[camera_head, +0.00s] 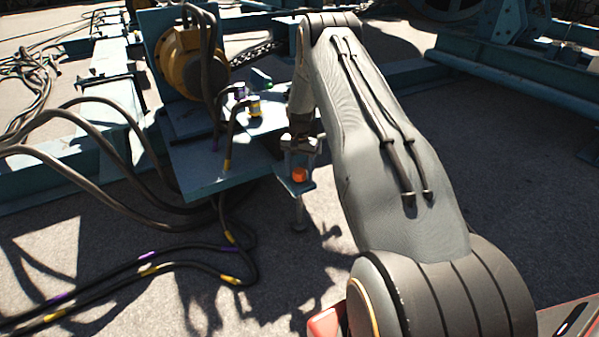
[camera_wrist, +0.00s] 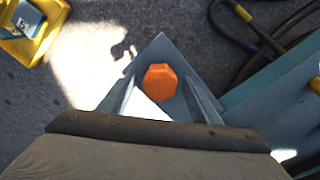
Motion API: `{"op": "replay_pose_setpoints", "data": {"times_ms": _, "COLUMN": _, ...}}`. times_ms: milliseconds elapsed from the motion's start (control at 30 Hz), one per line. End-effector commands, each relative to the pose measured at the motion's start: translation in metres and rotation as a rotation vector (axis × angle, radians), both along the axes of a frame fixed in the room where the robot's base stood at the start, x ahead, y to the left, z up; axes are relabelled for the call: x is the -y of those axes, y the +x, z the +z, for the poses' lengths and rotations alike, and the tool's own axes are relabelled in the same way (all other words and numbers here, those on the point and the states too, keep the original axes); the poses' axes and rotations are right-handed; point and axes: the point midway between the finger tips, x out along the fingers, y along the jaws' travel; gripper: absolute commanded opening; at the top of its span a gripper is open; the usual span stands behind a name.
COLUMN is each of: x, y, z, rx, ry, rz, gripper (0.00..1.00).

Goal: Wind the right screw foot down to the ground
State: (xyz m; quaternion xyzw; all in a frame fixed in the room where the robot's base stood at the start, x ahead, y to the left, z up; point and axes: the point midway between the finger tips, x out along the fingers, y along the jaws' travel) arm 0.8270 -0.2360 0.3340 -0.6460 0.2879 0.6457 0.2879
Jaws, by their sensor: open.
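The right screw foot has an orange faceted knob (camera_head: 299,174) on top of a blue bracket (camera_head: 307,186). Its thin screw shaft (camera_head: 299,210) hangs below the bracket and ends in a small foot (camera_head: 299,227). I cannot tell whether the foot touches the ground. My gripper (camera_head: 303,150) is just above the knob, pointing down. In the wrist view the orange knob (camera_wrist: 160,82) lies between the two spread fingers, with the pointed bracket plate (camera_wrist: 163,50) beneath it. The fingers look apart from the knob and hold nothing.
A blue plate (camera_head: 222,165) of the reel frame, with cables over it, is left of the foot. Dark cables (camera_head: 205,262) with yellow and purple bands lie on the ground. A yellow object (camera_wrist: 28,30) shows in the wrist view's corner. Ground right of my arm is open.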

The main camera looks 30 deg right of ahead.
Motion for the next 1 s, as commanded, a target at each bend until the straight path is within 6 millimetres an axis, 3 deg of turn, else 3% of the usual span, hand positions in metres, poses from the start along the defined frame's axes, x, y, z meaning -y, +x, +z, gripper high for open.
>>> {"op": "replay_pose_setpoints", "data": {"times_ms": 167, "x": 0.0, "y": 0.0, "z": 0.011, "rx": 0.001, "ry": -0.001, "rz": 0.0, "gripper": 0.58}}
{"op": "replay_pose_setpoints", "data": {"times_ms": 600, "x": 0.0, "y": 0.0, "z": 0.075, "rx": 0.002, "ry": -0.001, "rz": 0.0, "gripper": 0.58}}
{"op": "replay_pose_setpoints", "data": {"times_ms": 1000, "x": -0.006, "y": 0.001, "z": 0.081, "rx": 0.001, "ry": 0.0, "rz": 0.011, "gripper": 0.58}}
